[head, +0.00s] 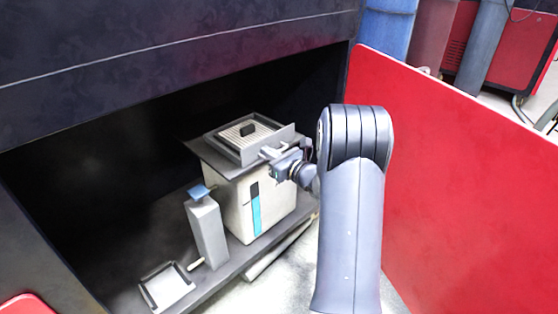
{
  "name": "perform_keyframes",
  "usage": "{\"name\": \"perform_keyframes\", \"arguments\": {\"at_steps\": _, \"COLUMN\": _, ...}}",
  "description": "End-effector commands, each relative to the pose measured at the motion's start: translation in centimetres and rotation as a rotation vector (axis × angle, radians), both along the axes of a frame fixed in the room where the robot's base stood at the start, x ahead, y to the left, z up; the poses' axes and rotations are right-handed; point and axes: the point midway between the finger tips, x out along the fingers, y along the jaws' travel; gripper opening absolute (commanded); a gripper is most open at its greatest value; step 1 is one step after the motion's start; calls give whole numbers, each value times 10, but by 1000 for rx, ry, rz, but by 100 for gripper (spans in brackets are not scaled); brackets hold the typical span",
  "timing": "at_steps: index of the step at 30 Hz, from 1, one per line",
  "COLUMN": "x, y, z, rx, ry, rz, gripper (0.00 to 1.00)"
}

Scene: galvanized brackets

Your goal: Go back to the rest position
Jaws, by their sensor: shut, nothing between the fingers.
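My gripper (267,153) is in the middle of the head view, at the end of my grey arm. It is shut with nothing between its fingers. It is beside the front right of the upright plate on top of a cream box-shaped machine (228,200). I cannot tell whether it touches that plate. My wrist and arm hide part of the machine's right side.
The machine stands on a dark shelf inside a dark cabinet (180,45). A grey post with a blue top (206,230) and a small pale tray (168,288) stand to its left. A red panel (450,180) rises close on the right of my arm. Pale floor shows in front.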

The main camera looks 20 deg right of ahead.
Motion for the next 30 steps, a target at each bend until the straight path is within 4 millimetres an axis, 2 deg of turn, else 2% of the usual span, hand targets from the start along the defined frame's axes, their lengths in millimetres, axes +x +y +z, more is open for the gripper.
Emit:
{"name": "perform_keyframes", "arguments": {"at_steps": 6, "x": -49, "y": -21, "z": 3, "rx": 3, "ry": 4, "rz": -5, "gripper": 0}}
{"name": "perform_keyframes", "arguments": {"at_steps": 13, "x": -85, "y": -34, "z": 1, "rx": 1, "ry": 4, "rz": -4, "gripper": 0}}
{"name": "perform_keyframes", "arguments": {"at_steps": 19, "x": -96, "y": -37, "z": -1, "rx": 0, "ry": 2, "rz": -1, "gripper": 0}}
{"name": "perform_keyframes", "arguments": {"at_steps": 30, "x": -94, "y": -35, "z": -2, "rx": 0, "ry": 2, "rz": 1, "gripper": 0}}
